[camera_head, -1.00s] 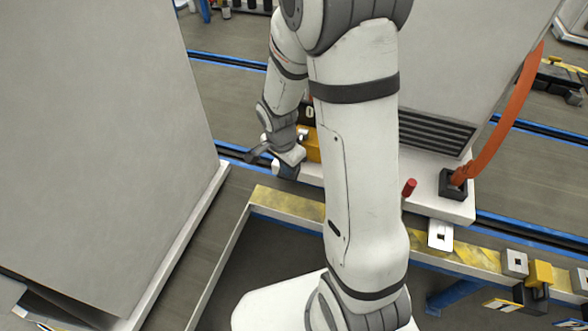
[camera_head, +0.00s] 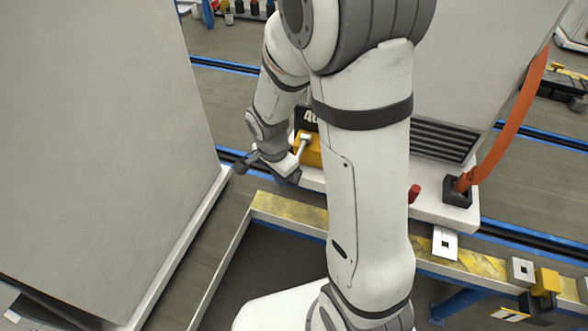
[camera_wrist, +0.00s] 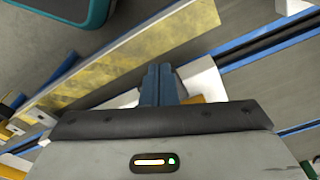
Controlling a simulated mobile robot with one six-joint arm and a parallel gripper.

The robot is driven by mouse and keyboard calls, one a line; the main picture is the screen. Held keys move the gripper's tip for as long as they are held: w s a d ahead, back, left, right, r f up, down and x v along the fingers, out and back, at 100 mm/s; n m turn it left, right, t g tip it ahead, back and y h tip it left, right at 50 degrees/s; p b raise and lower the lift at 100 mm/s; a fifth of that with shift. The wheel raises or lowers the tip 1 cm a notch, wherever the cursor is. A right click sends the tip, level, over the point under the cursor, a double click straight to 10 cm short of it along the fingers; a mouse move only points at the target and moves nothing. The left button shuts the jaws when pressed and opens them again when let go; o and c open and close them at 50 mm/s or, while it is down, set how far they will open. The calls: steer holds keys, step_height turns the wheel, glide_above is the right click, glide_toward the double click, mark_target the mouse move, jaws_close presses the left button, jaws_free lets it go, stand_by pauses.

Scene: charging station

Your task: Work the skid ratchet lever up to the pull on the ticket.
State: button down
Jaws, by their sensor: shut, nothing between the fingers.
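The yellow ratchet body (camera_head: 312,155) sits on the white skid, behind my arm in the head view. A pale grey lever (camera_head: 303,143) with a wider top end stands up from it, leaning slightly. A black plate (camera_head: 306,116) with light figures, partly hidden by my arm, is above it; only "4" and part of another figure show. My gripper (camera_head: 292,179) is low at the left of the ratchet. In the wrist view its blue fingers (camera_wrist: 160,86) are together with nothing between them. A sliver of yellow (camera_wrist: 192,100) shows beside them. I cannot tell whether they touch the lever.
A large grey cabinet (camera_head: 100,150) fills the left. A yellow-marked rail (camera_head: 290,213) runs in front of the skid. An orange cable (camera_head: 512,125) loops into a black socket at right, near a red peg (camera_head: 414,193). Blue-edged tracks run behind.

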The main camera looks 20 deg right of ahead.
step_height(320, 180, up, 7)
steer(key=shift+s+a+p, duration=0.15)
steer(key=shift+a+p, duration=0.15)
steer(key=shift+p, duration=0.15)
stand_by(0.4)
